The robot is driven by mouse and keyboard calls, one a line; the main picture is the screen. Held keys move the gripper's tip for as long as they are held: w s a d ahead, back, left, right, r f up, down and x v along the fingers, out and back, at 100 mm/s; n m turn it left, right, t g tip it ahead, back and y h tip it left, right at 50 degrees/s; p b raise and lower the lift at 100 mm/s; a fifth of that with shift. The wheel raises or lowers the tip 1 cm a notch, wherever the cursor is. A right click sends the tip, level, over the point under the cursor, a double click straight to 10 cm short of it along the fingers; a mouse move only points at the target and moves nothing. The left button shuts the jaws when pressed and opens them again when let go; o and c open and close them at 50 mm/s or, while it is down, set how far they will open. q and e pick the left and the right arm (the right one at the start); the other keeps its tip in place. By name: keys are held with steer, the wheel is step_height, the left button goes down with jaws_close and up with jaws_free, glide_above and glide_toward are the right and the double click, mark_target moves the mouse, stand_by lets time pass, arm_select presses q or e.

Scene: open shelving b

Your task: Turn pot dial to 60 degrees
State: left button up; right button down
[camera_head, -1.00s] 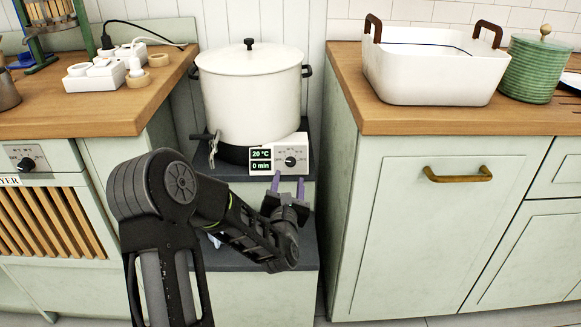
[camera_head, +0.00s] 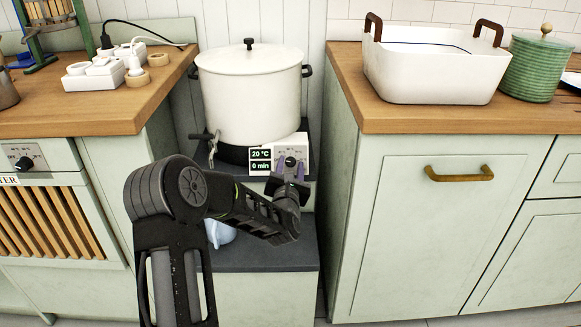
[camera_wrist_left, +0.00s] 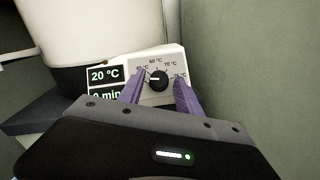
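The white pot (camera_head: 248,95) with a lid and a tap stands on a dark shelf. Its control box (camera_head: 261,161) shows 20 °C and 0 min. The black pot dial (camera_head: 290,163) is on the right of the box; in the left wrist view the dial (camera_wrist_left: 158,81) has its white mark pointing left, near the 40s label. My left gripper (camera_head: 289,171) is at the box front. In the left wrist view its purple fingers (camera_wrist_left: 157,92) are open, one on each side of the dial, with gaps visible. My right gripper is out of view.
A light blue object (camera_head: 220,233) sits on the lower step (camera_head: 265,256), partly behind my arm. Wooden counters (camera_head: 115,118) flank the pot, with the right cabinet (camera_head: 400,215) close to the box. A white basin (camera_head: 430,75) stands on the right counter.

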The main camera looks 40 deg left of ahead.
arm_select(q)
jaws_close()
